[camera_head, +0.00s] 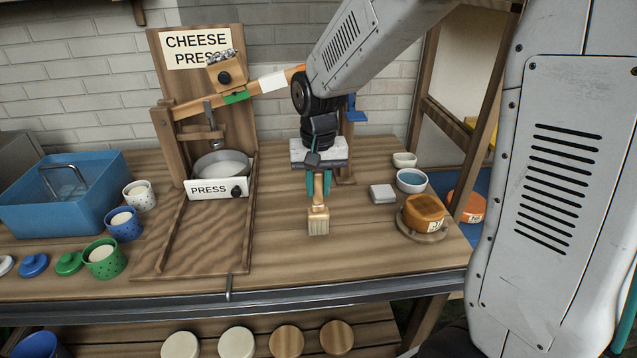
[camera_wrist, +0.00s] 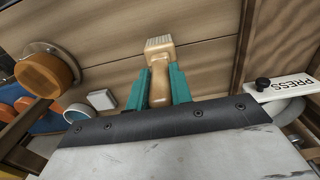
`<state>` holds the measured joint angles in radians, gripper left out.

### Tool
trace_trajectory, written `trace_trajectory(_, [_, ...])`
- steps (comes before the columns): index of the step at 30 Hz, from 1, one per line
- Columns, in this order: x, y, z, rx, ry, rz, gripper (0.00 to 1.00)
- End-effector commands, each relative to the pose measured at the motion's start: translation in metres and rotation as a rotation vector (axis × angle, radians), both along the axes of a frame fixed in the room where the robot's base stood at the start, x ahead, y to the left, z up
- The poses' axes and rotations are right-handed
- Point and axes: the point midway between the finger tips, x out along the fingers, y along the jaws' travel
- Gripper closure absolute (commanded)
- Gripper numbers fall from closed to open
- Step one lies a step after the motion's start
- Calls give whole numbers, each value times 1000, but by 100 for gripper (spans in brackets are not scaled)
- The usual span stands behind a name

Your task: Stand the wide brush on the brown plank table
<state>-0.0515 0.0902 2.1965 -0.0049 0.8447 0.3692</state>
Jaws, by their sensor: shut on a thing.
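The wide brush (camera_head: 318,222) has a light wooden handle and pale bristles. My gripper (camera_head: 319,186) is shut on its handle, with the teal fingers on either side. The brush hangs bristles down over the brown plank table (camera_head: 350,256); I cannot tell whether the bristles touch the wood. In the wrist view the brush (camera_wrist: 159,70) sits between the teal fingers of my gripper (camera_wrist: 158,90), its bristles pointing away from the palm. The plank table (camera_wrist: 110,25) lies behind it.
The cheese press (camera_head: 217,188) stands left of the brush. A white block (camera_head: 382,194), a blue bowl (camera_head: 411,181) and an orange cheese (camera_head: 424,211) are at the right. A blue basin (camera_head: 65,215) and dotted cups (camera_head: 104,262) are at the left. The table front around the brush is clear.

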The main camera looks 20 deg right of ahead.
Motion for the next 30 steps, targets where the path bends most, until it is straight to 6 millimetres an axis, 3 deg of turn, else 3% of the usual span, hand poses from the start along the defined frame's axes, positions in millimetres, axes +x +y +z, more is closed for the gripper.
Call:
trace_trajectory(1, [0, 0, -1, 0, 0, 0, 73])
trace_trajectory(3, [0, 0, -1, 0, 0, 0, 57])
trace_trajectory(14, [0, 0, 5, 0, -1, 0, 57])
trace_trajectory(30, [-1, 0, 105, 0, -2, 0, 57])
